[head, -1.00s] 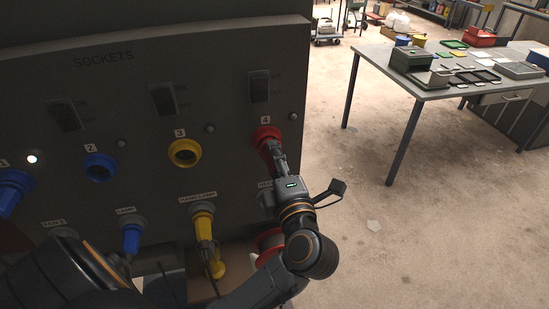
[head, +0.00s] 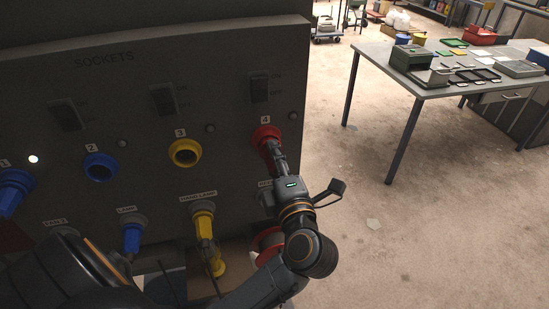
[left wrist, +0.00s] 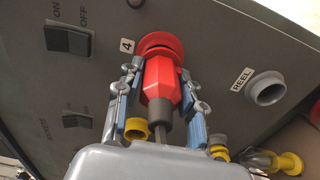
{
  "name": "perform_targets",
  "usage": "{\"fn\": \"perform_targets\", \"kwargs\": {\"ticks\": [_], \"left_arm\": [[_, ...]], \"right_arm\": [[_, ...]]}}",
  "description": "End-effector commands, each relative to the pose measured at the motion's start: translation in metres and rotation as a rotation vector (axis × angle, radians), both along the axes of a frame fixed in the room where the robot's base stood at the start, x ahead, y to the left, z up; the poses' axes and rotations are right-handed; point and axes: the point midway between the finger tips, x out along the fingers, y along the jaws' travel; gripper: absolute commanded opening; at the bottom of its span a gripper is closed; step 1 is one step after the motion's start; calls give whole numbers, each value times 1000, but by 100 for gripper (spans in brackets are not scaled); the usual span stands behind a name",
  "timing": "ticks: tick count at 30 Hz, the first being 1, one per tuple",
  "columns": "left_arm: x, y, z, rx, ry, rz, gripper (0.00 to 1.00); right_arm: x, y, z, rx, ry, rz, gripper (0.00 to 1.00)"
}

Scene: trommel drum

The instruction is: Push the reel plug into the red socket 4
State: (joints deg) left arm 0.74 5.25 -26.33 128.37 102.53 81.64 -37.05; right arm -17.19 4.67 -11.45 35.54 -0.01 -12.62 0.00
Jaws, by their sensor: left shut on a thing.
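The red socket 4 (head: 264,133) is at the right of the dark panel; it also shows in the left wrist view (left wrist: 160,42). My left gripper (head: 275,153) is in front of it, shut on the red reel plug (left wrist: 161,82), with a finger on each side. The plug points at the socket and its front meets the red ring, roughly in line. I cannot tell how deep it sits. In the head view my gripper mostly hides the plug. My right gripper is not in view.
The empty grey REEL holder (left wrist: 268,90) is right of socket 4 in the left wrist view. Yellow socket 3 (head: 185,153) and blue socket 2 (head: 99,167) are open. A yellow plug (head: 204,226) hangs below. A table (head: 437,91) stands at the right beyond clear floor.

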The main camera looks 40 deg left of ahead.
Motion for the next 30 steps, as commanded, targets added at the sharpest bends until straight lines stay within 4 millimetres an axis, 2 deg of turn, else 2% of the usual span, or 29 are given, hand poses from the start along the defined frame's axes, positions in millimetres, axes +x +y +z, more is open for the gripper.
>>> {"fn": "perform_targets", "kwargs": {"ticks": [17, 18, 21, 30], "left_arm": [[6, 7, 1, 2, -1, 0, 0], [6, 6, 1, 1, -1, -1, 46], [6, 6, 0, 1, -1, -1, 65], [5, 6, 0, 0, 1, -1, 65]], "right_arm": [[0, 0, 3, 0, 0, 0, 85], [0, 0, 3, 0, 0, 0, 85], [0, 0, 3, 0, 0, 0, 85], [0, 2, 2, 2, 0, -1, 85]]}}
